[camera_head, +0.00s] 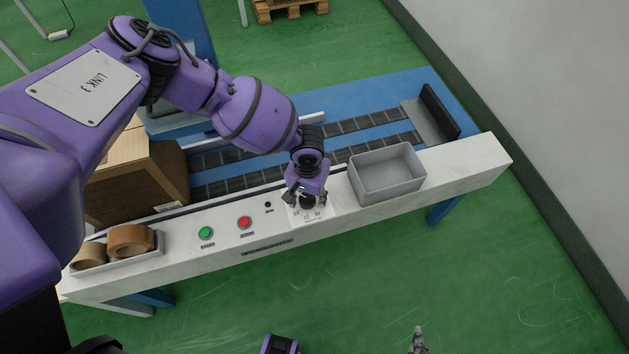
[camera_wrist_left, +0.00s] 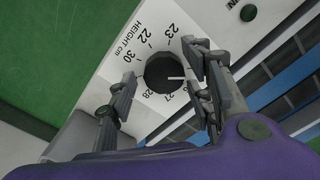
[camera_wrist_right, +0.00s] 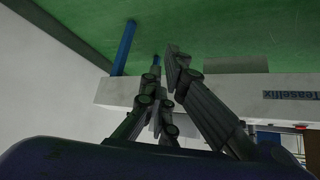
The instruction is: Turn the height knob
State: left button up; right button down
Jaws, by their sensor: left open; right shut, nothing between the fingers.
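The black round height knob (camera_wrist_left: 163,73) sits on a white dial plate (camera_wrist_left: 152,32) printed with "HEIGHT cm" and numbers. A white pointer line on the knob points right in the left wrist view, above the 27. My left gripper (camera_wrist_left: 160,66) is open, with one finger on each side of the knob. I cannot tell whether the fingers touch it. In the head view my left gripper (camera_head: 305,197) is over the dial plate (camera_head: 313,215) and mostly hides the knob. My right gripper (camera_head: 417,338) is shut and empty, low in front of the machine; its fingers show in the right wrist view (camera_wrist_right: 166,58).
The white panel (camera_head: 455,169) also carries a green button (camera_head: 206,233), a red button (camera_head: 244,222), a grey bin (camera_head: 387,174) right of the dial, and a tray of tape rolls (camera_head: 130,240) at left. A cardboard box (camera_head: 137,178) stands behind. Green floor in front is open.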

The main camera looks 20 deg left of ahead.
pick_arm(q)
jog(key=shift+s, duration=0.1)
jog(key=c, duration=1.1)
pick_arm(e)
jog(key=shift+s+d, duration=0.1)
jog(key=shift+s, duration=0.2)
